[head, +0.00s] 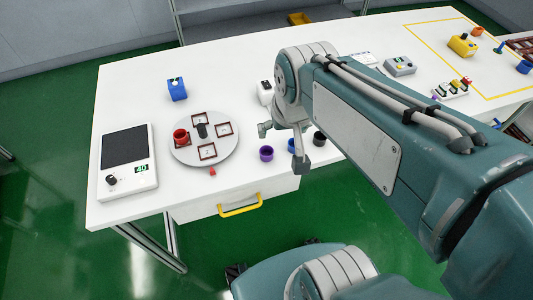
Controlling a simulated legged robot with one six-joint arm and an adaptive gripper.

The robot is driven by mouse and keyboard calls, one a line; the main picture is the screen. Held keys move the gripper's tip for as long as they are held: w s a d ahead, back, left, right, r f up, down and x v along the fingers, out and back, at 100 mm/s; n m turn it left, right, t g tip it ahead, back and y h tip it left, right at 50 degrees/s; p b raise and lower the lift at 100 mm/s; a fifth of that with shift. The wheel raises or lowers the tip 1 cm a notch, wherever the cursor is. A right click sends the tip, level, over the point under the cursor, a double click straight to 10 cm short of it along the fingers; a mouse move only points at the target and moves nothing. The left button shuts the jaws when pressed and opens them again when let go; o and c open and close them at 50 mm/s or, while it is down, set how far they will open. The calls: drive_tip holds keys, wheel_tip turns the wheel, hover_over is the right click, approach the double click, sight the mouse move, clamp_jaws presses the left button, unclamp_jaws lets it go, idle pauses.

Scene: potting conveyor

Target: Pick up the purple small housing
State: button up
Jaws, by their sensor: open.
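The purple small housing (266,153) is a short round cup standing upright near the front edge of the white table (239,82), right of the round grey turntable. My gripper (282,146) is open and empty, with its fingers spread above the table just right of and behind the purple housing. The fingers appear apart from it. A blue housing (293,145) shows between and behind the fingers, partly hidden by the right finger. A dark grey housing (319,139) stands to its right, close to my arm.
The turntable (220,156) carries a red cup (181,135), a dark post and several square frames. A scale with a dark plate (126,148) is at left, a blue box (176,89) behind. A yellow drawer handle (240,206) juts below the front edge.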

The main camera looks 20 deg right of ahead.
drive_tip(key=w+f+m+g, duration=0.3)
drive_tip(key=w+f+g, duration=0.1)
drive_tip(key=w+f, duration=0.6)
hover_over(266, 152)
drive_tip(key=s, duration=0.2)
drive_tip(key=f, duration=0.5)
drive_tip(key=shift+w+a+f, duration=0.1)
drive_tip(key=shift+a+f, duration=0.2)
drive_tip(key=shift+a, duration=0.1)
drive_tip(key=shift+w+d+f, duration=0.1)
drive_tip(key=shift+w+f, duration=0.05)
drive_tip(key=shift+f, duration=1.2)
drive_tip(key=shift+w+d+f, duration=0.1)
drive_tip(key=shift+w+f, duration=0.05)
drive_tip(key=shift+f, duration=1.2)
drive_tip(key=c, duration=0.9)
